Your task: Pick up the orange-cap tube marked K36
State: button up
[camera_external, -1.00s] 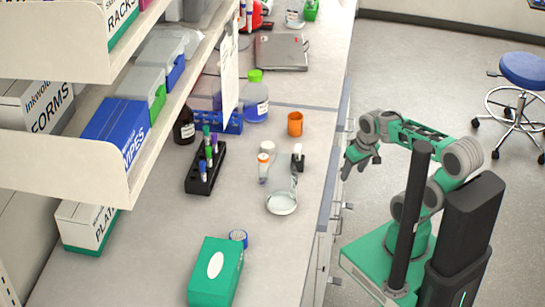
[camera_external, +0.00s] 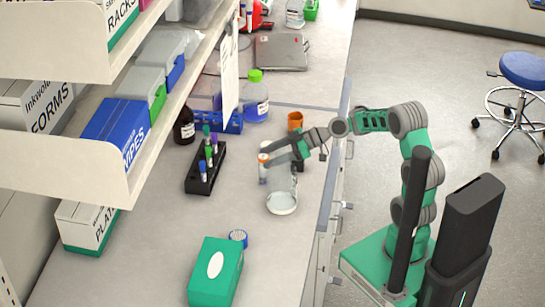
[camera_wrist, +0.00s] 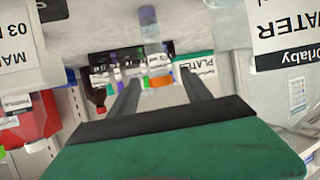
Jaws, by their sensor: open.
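The orange-cap tube (camera_external: 263,174) stands upright on the bench to the right of the black rack; its marking is too small to read. In the wrist view the scene is upside down, and the orange cap (camera_wrist: 158,80) shows between my two fingers, with the clear, labelled tube body above it in the picture. My gripper (camera_external: 268,156) is open and reaches in from the right at about cap height, its fingertips close to the tube. I cannot tell whether either finger touches it. My gripper partly hides the things just behind it.
A black rack (camera_external: 204,181) with several coloured-cap tubes stands to the left. An orange cup (camera_external: 295,121) is behind my gripper. A clear glass vessel (camera_external: 282,203) is just in front of it. A green tissue box (camera_external: 216,273) lies nearer. The shelf overhangs the bench's left side.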

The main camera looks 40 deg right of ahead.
jog(key=x, duration=0.3)
jog(key=shift+s, duration=0.1)
jog(key=shift+d, duration=0.1)
jog(key=shift+c, duration=0.3)
grip_shut()
